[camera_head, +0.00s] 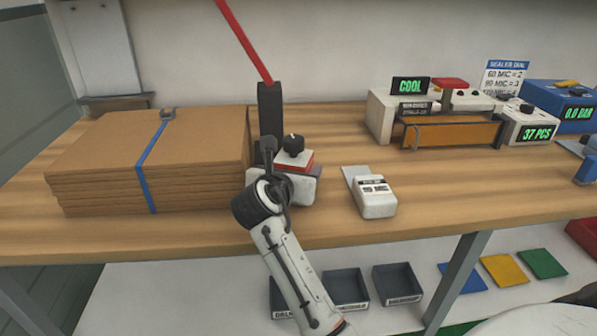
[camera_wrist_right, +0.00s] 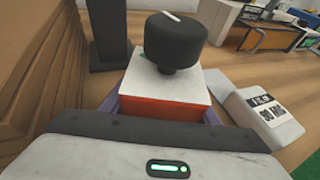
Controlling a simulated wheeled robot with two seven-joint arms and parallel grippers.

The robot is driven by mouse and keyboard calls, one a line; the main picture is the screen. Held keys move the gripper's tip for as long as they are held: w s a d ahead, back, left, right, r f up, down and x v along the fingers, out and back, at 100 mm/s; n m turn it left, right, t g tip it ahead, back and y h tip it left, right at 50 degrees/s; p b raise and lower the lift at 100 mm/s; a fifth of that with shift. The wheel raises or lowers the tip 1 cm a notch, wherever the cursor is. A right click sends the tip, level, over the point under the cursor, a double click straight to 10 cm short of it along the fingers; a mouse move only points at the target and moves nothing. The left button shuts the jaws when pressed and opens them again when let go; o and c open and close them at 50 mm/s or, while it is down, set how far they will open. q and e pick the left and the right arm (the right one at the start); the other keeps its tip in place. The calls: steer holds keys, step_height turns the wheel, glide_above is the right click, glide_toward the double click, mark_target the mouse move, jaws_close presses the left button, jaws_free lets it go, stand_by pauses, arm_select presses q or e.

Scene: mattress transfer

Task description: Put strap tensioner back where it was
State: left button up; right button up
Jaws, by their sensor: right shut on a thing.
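My right gripper (camera_wrist_right: 163,108) is shut on a small red block with a white top and a black knob (camera_wrist_right: 172,84), which I take to be the strap tensioner. The tensioner also shows in the head view (camera_head: 294,157), upright beyond the gripper, its lower part hidden. I cannot tell whether it touches the table. My left gripper is not in view.
A cardboard stack (camera_head: 200,160) with a blue strap (camera_head: 150,160) stands close on the left. A white labelled device (camera_head: 375,200) lies to the right. A sealer (camera_head: 450,133) and a counter box (camera_head: 528,122) stand at the back right. The wooden table (camera_head: 440,195) is clear at the front right.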

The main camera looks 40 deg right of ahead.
steer(key=shift+r, duration=0.1)
steer(key=o, duration=1.7)
steer(key=shift+f, duration=0.2)
steer(key=shift+r, duration=0.15)
steer(key=p+v, duration=0.1)
steer(key=v, duration=0.6)
steer(key=shift+s+a+r, duration=0.1)
steer(key=shift+s+a, duration=0.05)
steer(key=shift+a, duration=0.05)
